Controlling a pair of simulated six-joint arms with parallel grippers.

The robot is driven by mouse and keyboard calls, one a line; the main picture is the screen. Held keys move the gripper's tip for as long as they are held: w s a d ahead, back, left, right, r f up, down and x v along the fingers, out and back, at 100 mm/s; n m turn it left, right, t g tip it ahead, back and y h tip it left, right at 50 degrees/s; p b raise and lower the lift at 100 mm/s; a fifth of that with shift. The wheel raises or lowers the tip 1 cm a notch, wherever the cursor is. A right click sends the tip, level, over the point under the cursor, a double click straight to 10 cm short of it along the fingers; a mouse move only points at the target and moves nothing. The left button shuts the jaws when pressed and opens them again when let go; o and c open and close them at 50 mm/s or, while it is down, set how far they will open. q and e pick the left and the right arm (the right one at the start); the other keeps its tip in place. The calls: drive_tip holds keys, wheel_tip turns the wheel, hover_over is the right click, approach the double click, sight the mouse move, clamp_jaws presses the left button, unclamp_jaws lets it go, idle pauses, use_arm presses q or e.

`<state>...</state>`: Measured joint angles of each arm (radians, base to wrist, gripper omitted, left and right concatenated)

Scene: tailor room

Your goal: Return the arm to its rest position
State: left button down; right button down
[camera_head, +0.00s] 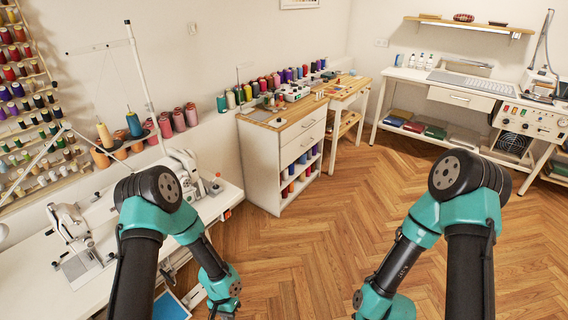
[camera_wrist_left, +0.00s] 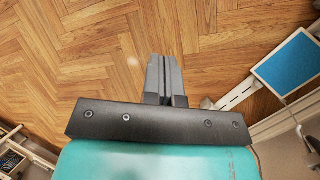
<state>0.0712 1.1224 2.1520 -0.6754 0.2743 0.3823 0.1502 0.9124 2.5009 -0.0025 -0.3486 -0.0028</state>
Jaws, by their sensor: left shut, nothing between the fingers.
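My left arm comes in from the left in the head view and hangs down beside the white sewing table (camera_head: 150,230); its fingers are hidden there below the picture's lower edge. In the left wrist view my left gripper (camera_wrist_left: 164,62) is shut, with its two grey fingers together and nothing between them, pointing over bare wooden floor (camera_wrist_left: 90,55). My right arm is on the right in the head view, bent downward over the floor. My right gripper is out of the picture.
A blue pad (camera_wrist_left: 287,62) lies right of my left gripper in the wrist view. A wooden-topped cabinet (camera_head: 272,165) with thread spools stands ahead. A white ironing table (camera_head: 440,90) stands at the back right. The floor between my arms is clear.

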use_arm(q)
drive_tip(key=s+a+r+n+t+h, duration=0.1)
drive_tip(key=s+a+r+n+t, duration=0.2)
drive_tip(key=s+r, duration=0.4)
drive_tip(key=shift+s+a+r+n+t+h, duration=0.2)
drive_tip(key=shift+a+r+n+t+h, duration=0.15)
drive_tip(key=shift+n+t, duration=0.65)
